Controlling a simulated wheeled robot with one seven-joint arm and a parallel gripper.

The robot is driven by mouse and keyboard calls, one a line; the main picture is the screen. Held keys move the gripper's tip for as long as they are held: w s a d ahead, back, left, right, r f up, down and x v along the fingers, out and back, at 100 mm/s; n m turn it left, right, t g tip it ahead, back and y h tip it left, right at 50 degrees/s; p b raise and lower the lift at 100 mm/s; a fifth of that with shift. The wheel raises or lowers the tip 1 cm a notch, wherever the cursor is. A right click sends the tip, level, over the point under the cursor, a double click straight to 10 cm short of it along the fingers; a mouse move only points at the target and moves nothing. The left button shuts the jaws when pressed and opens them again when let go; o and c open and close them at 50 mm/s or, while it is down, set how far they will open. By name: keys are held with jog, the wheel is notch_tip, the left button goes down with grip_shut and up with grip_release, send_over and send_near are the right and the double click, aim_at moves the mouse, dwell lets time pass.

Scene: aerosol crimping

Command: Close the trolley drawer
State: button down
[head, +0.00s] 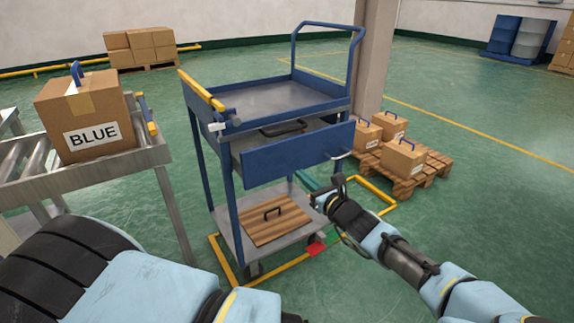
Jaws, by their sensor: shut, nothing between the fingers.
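The blue trolley (228,118) stands in the middle of the head view, with a grey top tray and a lower shelf. Its drawer, with a blue front (297,154), is pulled out toward the viewer and to the right. A dark object (283,129) shows in the open drawer under the top tray. A small pale handle (340,156) shows near the right end of the drawer front. My gripper (328,192) is shut and empty, just below and in front of the drawer's right end, apparently apart from it.
A box marked BLUE (88,120) sits on a roller conveyor (150,160) at the left. A wooden board with a handle (262,225) lies on the lower shelf. Handled boxes stand on a pallet (430,172) behind right, by a pillar (374,60).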

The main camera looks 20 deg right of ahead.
aim_at(281, 158)
jog(key=w, duration=0.2)
jog(key=w+a, duration=0.1)
jog(key=w, duration=0.5)
jog(key=shift+w+a+p, duration=0.2)
jog(key=shift+a+p, duration=0.15)
jog(key=w, duration=0.2)
jog(key=w+a, duration=0.1)
jog(key=w, duration=0.2)
jog(key=w+p, duration=0.1)
jog(key=w, duration=0.2)
jog(key=shift+w+a, duration=0.15)
jog(key=shift+a, duration=0.2)
jog(key=shift+w+r, duration=0.1)
jog(key=shift+w, duration=0.1)
